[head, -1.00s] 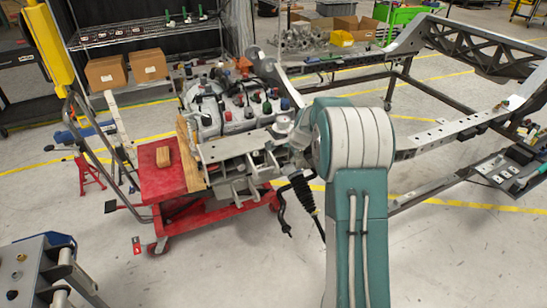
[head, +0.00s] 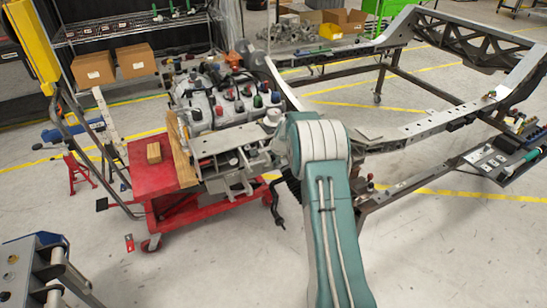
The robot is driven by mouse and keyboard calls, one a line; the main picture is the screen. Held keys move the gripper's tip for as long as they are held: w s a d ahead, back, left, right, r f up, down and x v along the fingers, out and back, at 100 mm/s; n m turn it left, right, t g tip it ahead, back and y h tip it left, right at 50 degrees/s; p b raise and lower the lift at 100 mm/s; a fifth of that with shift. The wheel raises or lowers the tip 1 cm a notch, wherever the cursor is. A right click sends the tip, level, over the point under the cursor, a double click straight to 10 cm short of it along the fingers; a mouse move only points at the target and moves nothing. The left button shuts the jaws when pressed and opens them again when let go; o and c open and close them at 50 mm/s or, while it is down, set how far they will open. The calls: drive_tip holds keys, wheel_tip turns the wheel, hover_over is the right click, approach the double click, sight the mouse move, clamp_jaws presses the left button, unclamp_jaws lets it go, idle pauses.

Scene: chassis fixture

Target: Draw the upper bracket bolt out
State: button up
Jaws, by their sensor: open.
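My green and white arm (head: 325,200) reaches from the bottom of the head view toward the chassis frame. My gripper is hidden behind the arm, so its jaws cannot be seen. The long grey chassis frame (head: 422,127) runs from behind the arm to the upper right. A grey plate-like piece (head: 372,135) shows just right of the arm's elbow, by the frame rail. I cannot make out the upper bracket bolt; it is hidden or too small to tell.
A red lift cart (head: 150,178) stands left of the arm with a wooden block (head: 154,153) on it. An engine (head: 235,105) sits behind the arm. A tool tray (head: 505,160) is at the right. The floor at lower right is clear.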

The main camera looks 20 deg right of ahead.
clamp_jaws()
drive_tip(key=d, duration=0.8)
drive_tip(key=shift+w+d, duration=0.1)
drive_tip(key=shift+d, duration=0.15)
drive_tip(key=shift+c, duration=2.2)
unclamp_jaws()
drive_tip(key=o, duration=0.4)
drive_tip(key=shift+o, duration=0.2)
drive_tip(key=shift+d, duration=0.15)
